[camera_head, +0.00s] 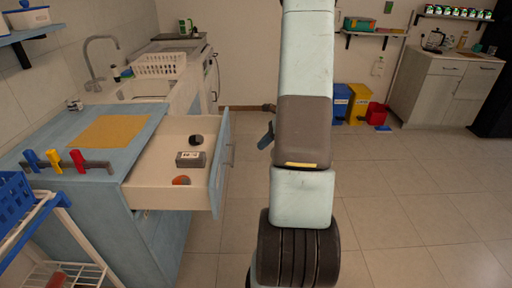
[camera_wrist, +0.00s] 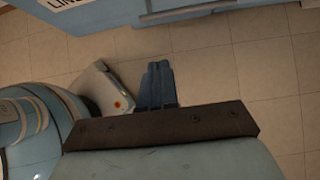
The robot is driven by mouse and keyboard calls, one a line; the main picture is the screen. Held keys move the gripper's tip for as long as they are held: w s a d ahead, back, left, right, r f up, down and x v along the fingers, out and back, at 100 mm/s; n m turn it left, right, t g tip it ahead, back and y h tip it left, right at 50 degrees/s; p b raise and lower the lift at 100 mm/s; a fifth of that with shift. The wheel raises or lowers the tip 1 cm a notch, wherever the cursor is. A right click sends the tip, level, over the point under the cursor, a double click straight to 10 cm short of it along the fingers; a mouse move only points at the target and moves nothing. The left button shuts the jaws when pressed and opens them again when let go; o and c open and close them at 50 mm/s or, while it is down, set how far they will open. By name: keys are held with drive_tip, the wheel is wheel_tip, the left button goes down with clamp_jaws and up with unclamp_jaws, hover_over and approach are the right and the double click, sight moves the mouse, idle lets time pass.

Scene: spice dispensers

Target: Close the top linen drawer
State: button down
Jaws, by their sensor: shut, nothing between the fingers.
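The open drawer (camera_head: 150,187) sticks out to the right from a blue cabinet at the left in the head view. Its blue front (camera_head: 221,165) carries a grey handle. In the wrist view a blue drawer front (camera_wrist: 140,14) shows at the top, with a handle and part of a label. My gripper (camera_head: 266,137) is to the right of the drawer front, apart from it, partly hidden behind my arm. In the wrist view my gripper (camera_wrist: 160,66) has its fingers together and empty, over bare floor.
Inside the drawer lie a grey box (camera_head: 191,159), a dark item (camera_head: 196,139) and an orange item (camera_head: 181,180). A white and blue cart (camera_head: 62,232) stands at the lower left. The tiled floor right of the drawer is clear. Bins (camera_head: 358,103) stand at the back wall.

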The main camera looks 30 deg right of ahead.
drive_tip(key=w+a+r+x, duration=0.1)
drive_tip(key=a+x, duration=0.1)
drive_tip(key=x, duration=0.9)
drive_tip(key=shift+r, duration=0.25)
drive_tip(key=shift+w, duration=0.15)
